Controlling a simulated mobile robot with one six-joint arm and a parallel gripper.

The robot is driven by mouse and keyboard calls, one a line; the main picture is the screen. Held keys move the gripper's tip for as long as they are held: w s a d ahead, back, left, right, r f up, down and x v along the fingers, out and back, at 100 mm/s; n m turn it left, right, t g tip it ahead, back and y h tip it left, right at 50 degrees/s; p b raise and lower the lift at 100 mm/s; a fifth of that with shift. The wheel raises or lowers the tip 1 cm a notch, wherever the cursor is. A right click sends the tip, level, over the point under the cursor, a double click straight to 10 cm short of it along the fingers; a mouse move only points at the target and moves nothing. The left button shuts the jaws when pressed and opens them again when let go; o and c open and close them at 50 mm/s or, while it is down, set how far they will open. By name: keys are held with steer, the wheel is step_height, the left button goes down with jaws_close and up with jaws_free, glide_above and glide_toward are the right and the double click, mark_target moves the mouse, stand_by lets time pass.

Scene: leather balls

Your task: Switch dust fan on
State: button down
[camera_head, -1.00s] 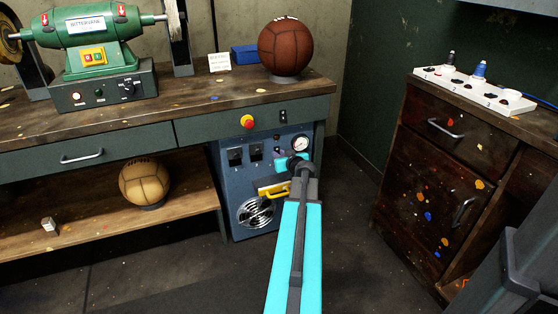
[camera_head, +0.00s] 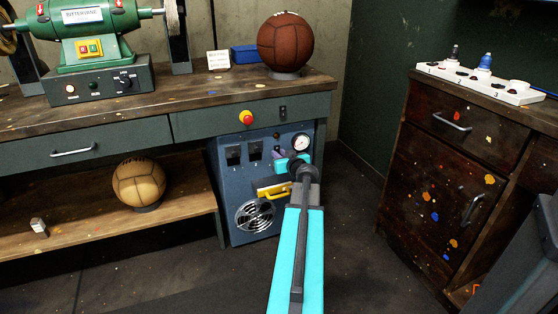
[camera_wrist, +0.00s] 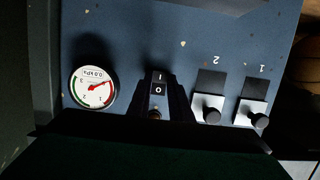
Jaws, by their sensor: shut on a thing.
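A blue machine cabinet (camera_head: 262,218) stands under the workbench, with a fan grille, a round gauge (camera_head: 301,142) and black switches on its front. In the wrist view a black rocker switch marked I and O (camera_wrist: 158,90) sits upside down beside the gauge (camera_wrist: 92,87). My gripper (camera_head: 283,160), cyan and dark, is at the panel just below the gauge. In the wrist view its dark fingers (camera_wrist: 158,98) flank the rocker switch, shut on it. Two switches marked 1 (camera_wrist: 255,108) and 2 (camera_wrist: 209,105) are beside it. My arm hides the panel's lower right.
A yellow handle (camera_head: 274,191) sticks out below my gripper. A brown ball (camera_head: 285,40) and a green grinder (camera_head: 92,35) are on the bench. A wooden cabinet (camera_head: 440,185) stands at right, with floor between.

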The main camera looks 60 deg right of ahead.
steer(key=shift+w+f+t+h+b, duration=0.1)
steer(key=shift+f+t+h+b, duration=0.3)
steer(key=shift+b, duration=3.55)
steer(key=shift+a+r, duration=0.1)
steer(key=shift+r, duration=0.1)
steer(key=c, duration=1.6)
jaws_free()
